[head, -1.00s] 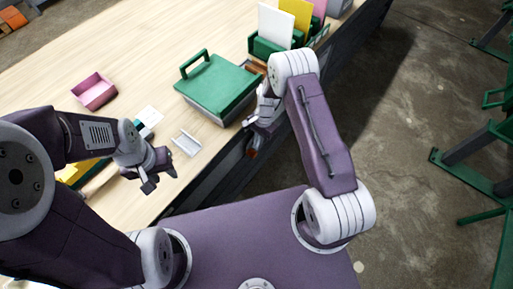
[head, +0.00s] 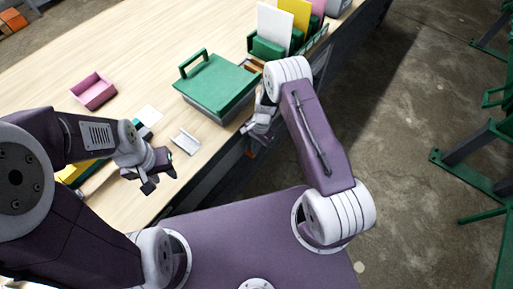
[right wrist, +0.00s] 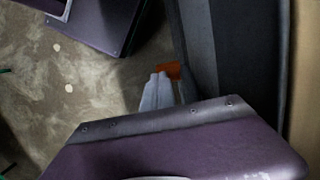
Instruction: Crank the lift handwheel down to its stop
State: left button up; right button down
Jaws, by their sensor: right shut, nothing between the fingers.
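An orange part (right wrist: 170,70), which looks like the handwheel's handle, shows at the bench front in the right wrist view. A sliver of it also shows in the head view (head: 249,151). The rest of the wheel is hidden or too dark to make out. My right gripper (head: 262,137) is by the bench's front edge. In the right wrist view its pale fingers (right wrist: 158,82) are shut and empty, with their tips close to the orange part; I cannot tell whether they touch it. My left gripper (head: 150,181) is open and empty near the bench's front edge.
The wooden bench top (head: 130,60) carries a green-lidded box (head: 222,82), a pink tray (head: 93,91), a small pale channel piece (head: 186,142) and a rack with upright sheets (head: 275,28). Green-legged stands (head: 480,178) are at the right. Concrete floor between is clear.

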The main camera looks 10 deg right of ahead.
jog(key=p+v, duration=0.4)
jog(key=shift+a+r, duration=0.2)
jog(key=shift+r, duration=0.15)
jog(key=s+v, duration=0.1)
jog(key=v, duration=0.8)
jog(key=shift+w+r, duration=0.2)
jog(key=shift+w, duration=0.2)
jog(key=shift+a, duration=0.1)
